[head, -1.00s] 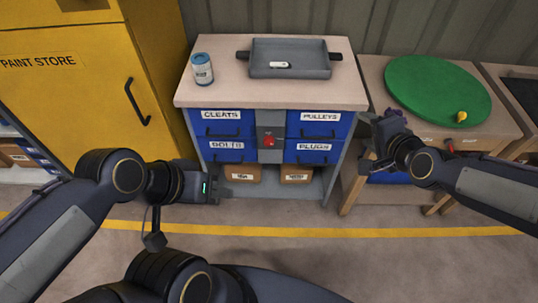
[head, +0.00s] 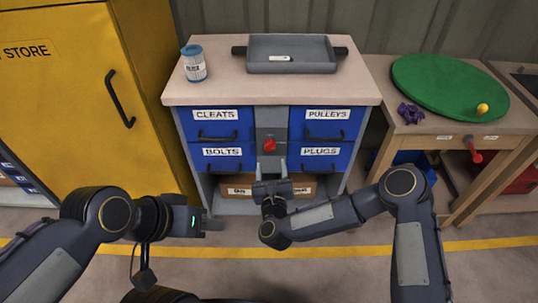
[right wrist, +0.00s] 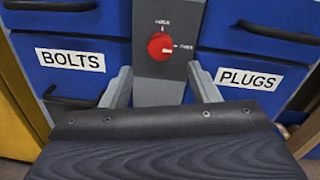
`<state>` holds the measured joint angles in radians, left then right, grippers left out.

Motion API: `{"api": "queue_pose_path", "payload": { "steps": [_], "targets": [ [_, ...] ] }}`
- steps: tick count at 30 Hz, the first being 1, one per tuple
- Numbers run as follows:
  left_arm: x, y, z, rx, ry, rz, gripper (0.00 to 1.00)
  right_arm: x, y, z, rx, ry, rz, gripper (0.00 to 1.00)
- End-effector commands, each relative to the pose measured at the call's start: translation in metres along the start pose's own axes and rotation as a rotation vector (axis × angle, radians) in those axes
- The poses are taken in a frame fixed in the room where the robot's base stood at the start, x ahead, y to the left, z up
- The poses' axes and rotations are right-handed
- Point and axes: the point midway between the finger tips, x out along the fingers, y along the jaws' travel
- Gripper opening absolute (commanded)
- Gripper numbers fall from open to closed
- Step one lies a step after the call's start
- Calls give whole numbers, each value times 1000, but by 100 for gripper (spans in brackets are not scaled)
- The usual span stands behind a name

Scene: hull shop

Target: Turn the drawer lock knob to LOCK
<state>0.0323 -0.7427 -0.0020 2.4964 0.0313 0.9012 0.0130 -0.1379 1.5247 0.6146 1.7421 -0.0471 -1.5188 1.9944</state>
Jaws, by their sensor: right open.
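The red lock knob (head: 269,145) sits on the grey panel (head: 271,122) between the blue drawers. In the right wrist view the knob (right wrist: 160,46) shows close up, its white mark pointing right toward one of two small labels, too blurred to read surely. My right gripper (head: 270,168) is open, just below and in front of the knob, with its fingers (right wrist: 158,85) spread to either side of the panel and not touching the knob. My left gripper (head: 214,225) is at the lower left, away from the drawers; its jaw opening is not clear.
The drawers CLEATS (head: 217,123), PULLEYS (head: 325,124), BOLTS (head: 220,155) and PLUGS (head: 322,156) are shut, with protruding black handles. Boxes stand on the shelf below. A can (head: 194,64) and a grey tray (head: 292,67) stand on top. A yellow cabinet (head: 70,75) is at left.

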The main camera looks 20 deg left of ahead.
Motion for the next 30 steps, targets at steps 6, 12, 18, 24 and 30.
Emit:
{"api": "queue_pose_path", "payload": {
  "steps": [6,12,18,24,30],
  "targets": [
    [4,-2,2,0,0,0,36,36,-1,0,-4,-4,-3,55],
    [6,-3,3,0,0,0,36,61,-1,0,-4,-1,-1,55],
    [7,-3,3,0,0,0,36,69,-1,1,-4,0,1,55],
    [7,-3,3,0,0,0,36,69,-1,1,-5,0,2,52],
    [7,-3,3,0,0,0,36,69,-1,1,-5,0,2,26]
  ]
}}
